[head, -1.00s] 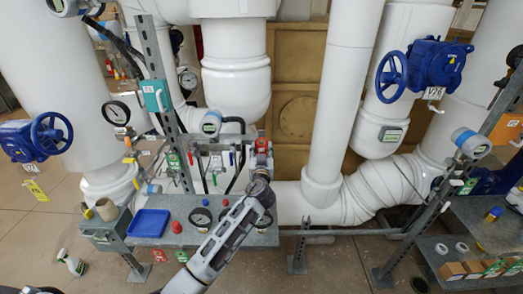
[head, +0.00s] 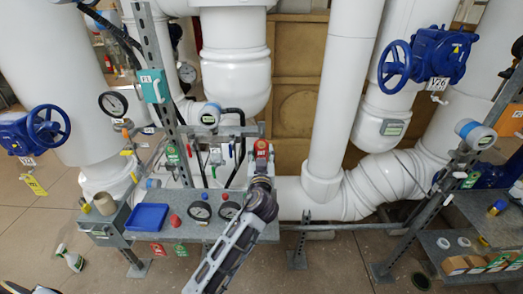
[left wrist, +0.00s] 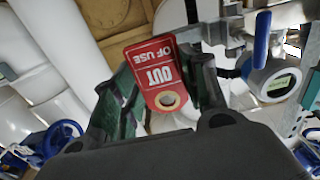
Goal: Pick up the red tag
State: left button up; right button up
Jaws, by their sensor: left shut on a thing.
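A red tag (left wrist: 156,72) with white "OUT OF USE" lettering and a hole with a metal eyelet shows in the left wrist view. My left gripper (left wrist: 160,100) is shut on it, with one dark finger on each side of the tag. The tag appears upside down there. In the head view the red tag (head: 261,149) is a small patch at the tip of my left gripper (head: 261,163), above the back of the grey shelf. My right gripper is not in view.
The grey shelf (head: 178,228) carries a blue tray (head: 147,217), round gauges (head: 200,210) and a red knob (head: 175,220). Another red tag (head: 158,250) and a green tag (head: 181,250) hang at its front edge. A steel post (head: 163,80) and white pipes (head: 335,90) stand close by.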

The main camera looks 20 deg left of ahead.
pick_arm(q)
jog(key=b+v, duration=0.2)
jog(key=v, duration=0.8)
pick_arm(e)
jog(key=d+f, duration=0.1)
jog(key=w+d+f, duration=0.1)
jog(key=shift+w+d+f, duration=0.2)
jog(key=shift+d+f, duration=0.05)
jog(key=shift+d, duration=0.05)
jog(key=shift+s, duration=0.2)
pick_arm(q)
jog(key=shift+a, duration=0.15)
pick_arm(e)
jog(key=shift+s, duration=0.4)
